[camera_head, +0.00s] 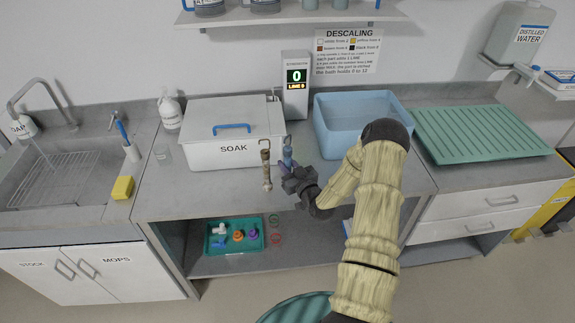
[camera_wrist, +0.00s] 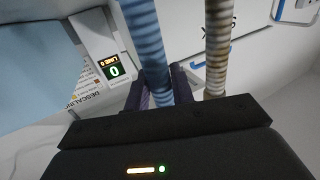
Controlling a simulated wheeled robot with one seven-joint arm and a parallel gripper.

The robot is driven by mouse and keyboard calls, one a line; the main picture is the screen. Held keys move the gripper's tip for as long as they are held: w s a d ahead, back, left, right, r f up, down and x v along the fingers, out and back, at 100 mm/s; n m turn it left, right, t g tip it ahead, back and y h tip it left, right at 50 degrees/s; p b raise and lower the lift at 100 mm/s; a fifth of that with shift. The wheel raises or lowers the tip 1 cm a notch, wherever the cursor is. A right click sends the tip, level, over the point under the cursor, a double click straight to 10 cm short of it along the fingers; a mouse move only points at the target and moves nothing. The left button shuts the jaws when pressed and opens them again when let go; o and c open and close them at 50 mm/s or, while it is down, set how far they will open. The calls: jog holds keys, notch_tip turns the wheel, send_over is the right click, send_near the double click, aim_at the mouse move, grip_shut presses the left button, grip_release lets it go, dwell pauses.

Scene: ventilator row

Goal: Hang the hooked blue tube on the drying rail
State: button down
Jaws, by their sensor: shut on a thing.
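My gripper (camera_head: 288,168) is in front of the right end of the SOAK box, shut on the blue ribbed tube (camera_head: 287,152). In the wrist view the blue tube (camera_wrist: 146,40) runs upright between the two dark fingers (camera_wrist: 160,88). I cannot make out the drying rail for certain.
The white SOAK box (camera_head: 232,150) has its lid on. A blue basin (camera_head: 350,140) stands right of the display post (camera_head: 295,85), which reads 0. A green ribbed drain tray (camera_head: 480,132) lies farther right. A low shelf holds a teal tray (camera_head: 213,248) of small parts.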

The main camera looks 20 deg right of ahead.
jog(key=c, duration=1.2)
grip_release()
jog(key=shift+f, duration=0.1)
jog(key=shift+r, duration=0.2)
jog(key=shift+s+f, duration=0.2)
jog(key=shift+s, duration=0.15)
jog(key=s+b, duration=0.1)
jog(key=s, duration=0.2)
jog(key=s+d+b, duration=0.1)
jog(key=s, duration=0.3)
jog(key=s+b, duration=0.2)
jog(key=s, duration=0.2)
jog(key=shift+s+d+r, duration=0.1)
jog(key=shift+s+d, duration=0.05)
